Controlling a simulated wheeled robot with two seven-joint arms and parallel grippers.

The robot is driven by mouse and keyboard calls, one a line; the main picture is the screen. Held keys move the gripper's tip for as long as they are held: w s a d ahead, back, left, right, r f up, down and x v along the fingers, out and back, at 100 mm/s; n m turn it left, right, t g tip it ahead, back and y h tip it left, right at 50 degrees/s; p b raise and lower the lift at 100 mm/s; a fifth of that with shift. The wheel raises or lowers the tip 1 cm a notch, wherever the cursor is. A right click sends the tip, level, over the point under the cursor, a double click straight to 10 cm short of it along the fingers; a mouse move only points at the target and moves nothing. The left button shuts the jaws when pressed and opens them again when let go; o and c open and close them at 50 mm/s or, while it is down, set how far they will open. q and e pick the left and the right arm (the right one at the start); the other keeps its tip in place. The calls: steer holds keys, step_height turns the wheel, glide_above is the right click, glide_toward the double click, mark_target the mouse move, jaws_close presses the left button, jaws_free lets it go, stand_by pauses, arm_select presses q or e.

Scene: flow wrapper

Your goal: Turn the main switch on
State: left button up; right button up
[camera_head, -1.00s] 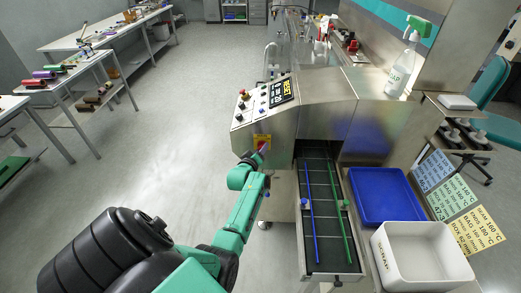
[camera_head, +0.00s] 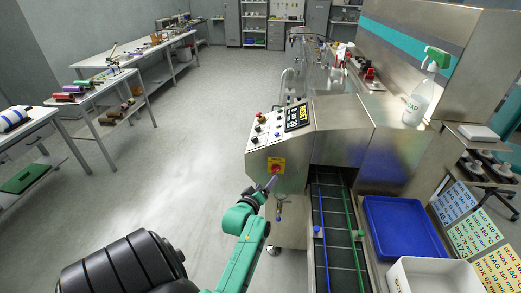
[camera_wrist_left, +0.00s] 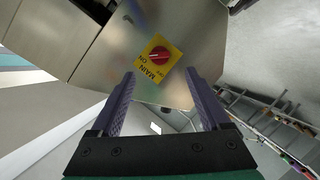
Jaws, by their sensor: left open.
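The main switch is a red rotary knob (camera_wrist_left: 159,56) on a yellow plate marked MAIN and ON, on the steel side of the machine. In the head view the switch (camera_head: 276,167) sits low on the machine's front panel, below the sloped control panel. My left gripper (camera_head: 270,184) is just in front of and slightly below the switch in the head view, apart from it. In the left wrist view the left gripper (camera_wrist_left: 160,88) is open and empty, with the knob ahead, between and beyond its fingertips. My right gripper is not seen.
The control panel (camera_head: 280,123) has several buttons and a small display. A conveyor (camera_head: 337,235) with blue and green rails runs right of the switch, beside a blue tray (camera_head: 400,205) and a white bin (camera_head: 398,270). Floor to the left (camera_head: 185,150) is clear.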

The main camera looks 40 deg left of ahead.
arm_select(q)
steer(key=v, duration=0.5)
stand_by(0.3)
